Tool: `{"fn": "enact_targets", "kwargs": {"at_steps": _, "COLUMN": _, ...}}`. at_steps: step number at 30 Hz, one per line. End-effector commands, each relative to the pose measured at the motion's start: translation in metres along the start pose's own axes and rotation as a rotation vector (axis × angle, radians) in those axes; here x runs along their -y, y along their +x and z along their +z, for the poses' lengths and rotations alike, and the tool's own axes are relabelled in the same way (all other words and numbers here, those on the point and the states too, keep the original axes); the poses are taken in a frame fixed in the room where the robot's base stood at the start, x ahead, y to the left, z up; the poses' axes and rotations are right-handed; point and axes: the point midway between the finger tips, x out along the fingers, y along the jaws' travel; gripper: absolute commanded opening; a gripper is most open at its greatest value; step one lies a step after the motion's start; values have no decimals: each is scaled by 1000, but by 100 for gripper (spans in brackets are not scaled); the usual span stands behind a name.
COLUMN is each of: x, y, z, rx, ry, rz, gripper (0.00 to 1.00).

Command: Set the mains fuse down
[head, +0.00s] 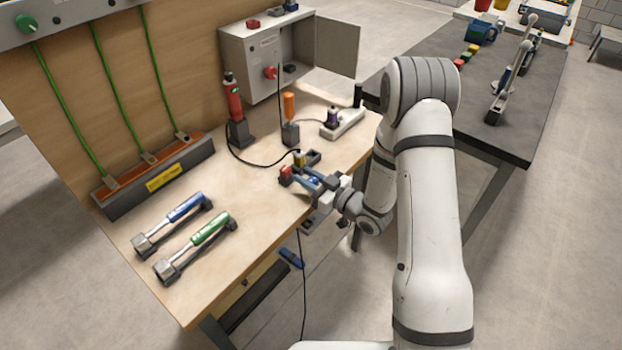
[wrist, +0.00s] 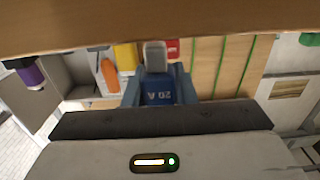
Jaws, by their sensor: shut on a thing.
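The mains fuse (wrist: 158,92) is a blue block with a grey end and white "20 A" lettering. In the wrist view, which looks upside down, it sits between the two blue-grey fingers of my gripper (wrist: 157,82). My gripper is shut on it. In the head view my gripper (head: 313,181) is at the front edge of the wooden bench (head: 255,190), and the fuse is mostly hidden by the fingers. I cannot tell whether it touches the bench. A red block (head: 285,173), a yellow block (head: 299,159) and a small dark holder (head: 313,157) are just beyond my gripper.
Two torque-style tools (head: 185,208) lie at the left. An open grey cabinet (head: 265,60) stands at the back. The bench middle is clear.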

Motion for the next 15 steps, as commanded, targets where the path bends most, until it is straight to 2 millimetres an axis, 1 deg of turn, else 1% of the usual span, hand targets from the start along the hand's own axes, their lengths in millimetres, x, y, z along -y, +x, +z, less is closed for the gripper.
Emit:
{"fn": "enact_targets", "kwargs": {"at_steps": 3, "x": 0, "y": 0, "z": 6, "rx": 0, "ry": -1, "rz": 0, "gripper": 1}}
{"fn": "enact_targets", "kwargs": {"at_steps": 10, "x": 0, "y": 0, "z": 6, "rx": -1, "ry": -2, "rz": 0, "gripper": 1}}
{"fn": "enact_targets", "kwargs": {"at_steps": 15, "x": 0, "y": 0, "z": 11, "rx": -1, "ry": -1, "rz": -1, "gripper": 1}}
